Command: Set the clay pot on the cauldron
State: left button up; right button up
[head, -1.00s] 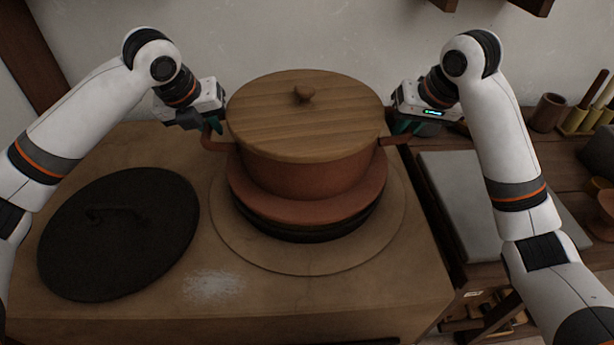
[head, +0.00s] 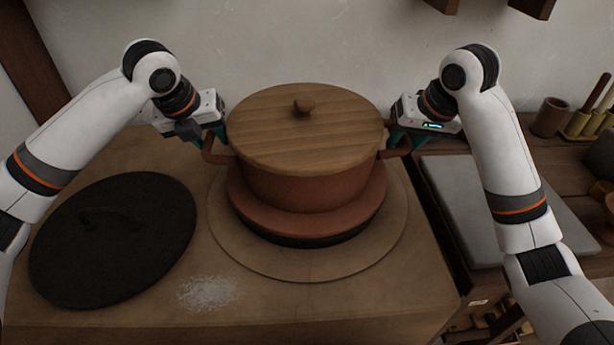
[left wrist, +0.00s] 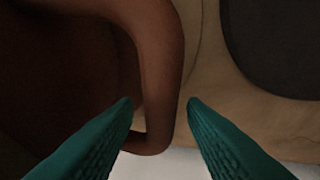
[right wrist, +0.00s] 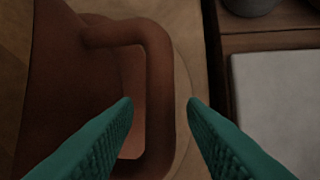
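The reddish clay pot (head: 305,190), with a wooden lid (head: 300,130) and two side handles, stands upright over the dark cauldron (head: 325,240) set in the stove top. Its wide lower flange covers most of the cauldron, and I see no gap between them. My left gripper (head: 214,137) is at the pot's left handle (left wrist: 165,60). Its fingers are apart on either side of the handle. My right gripper (head: 398,143) is at the right handle (right wrist: 160,75). Its fingers are also apart, with visible space beside the handle.
A black round lid (head: 115,245) lies on the stove top (head: 330,315) to the left. A grey slab (head: 490,205) lies on the wooden bench at right. A brown cup (head: 549,115) and a holder with wooden-handled tools (head: 590,120) stand behind it.

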jog(key=shift+r, duration=0.25)
pick_arm(q)
jog(key=v, duration=1.1)
jog(key=shift+s+r, duration=0.15)
jog(key=shift+r, duration=0.25)
pick_arm(e)
jog(key=v, duration=1.1)
jog(key=shift+s+r, duration=0.3)
jog(key=shift+d, duration=0.1)
